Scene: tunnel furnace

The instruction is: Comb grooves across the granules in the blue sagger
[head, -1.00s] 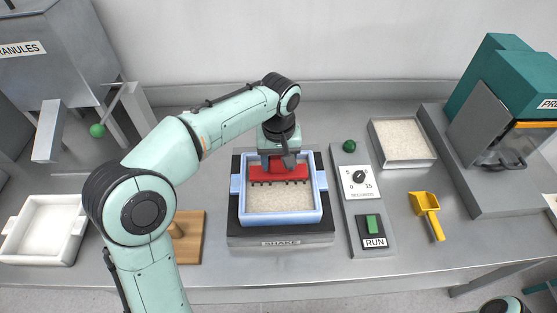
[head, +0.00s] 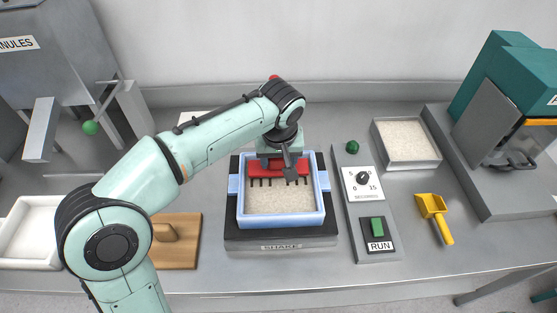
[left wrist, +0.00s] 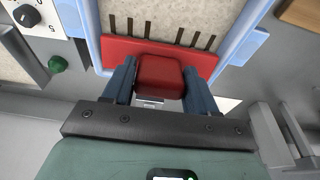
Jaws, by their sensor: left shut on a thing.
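The blue sagger (head: 281,220) sits on the shaker plate and holds pale granules (head: 280,201). Its rim also shows in the left wrist view (left wrist: 87,38). The granules in front of the comb look level, with no clear grooves. My left gripper (left wrist: 160,75) is shut on the red handle block of the comb (left wrist: 118,52). In the head view, the gripper (head: 284,159) is above the back of the sagger. The red comb (head: 262,169) lies across the back end inside, dark teeth toward the front. I cannot tell whether the teeth touch the granules. My right gripper is out of view.
The shaker (head: 240,244) stands under the sagger. A control panel with a dial (head: 363,178) and green RUN button (head: 377,227) is to its right, then a yellow scoop (head: 434,208) and a granule tray (head: 408,166). A wooden board (head: 178,254) and white tray (head: 22,245) are left.

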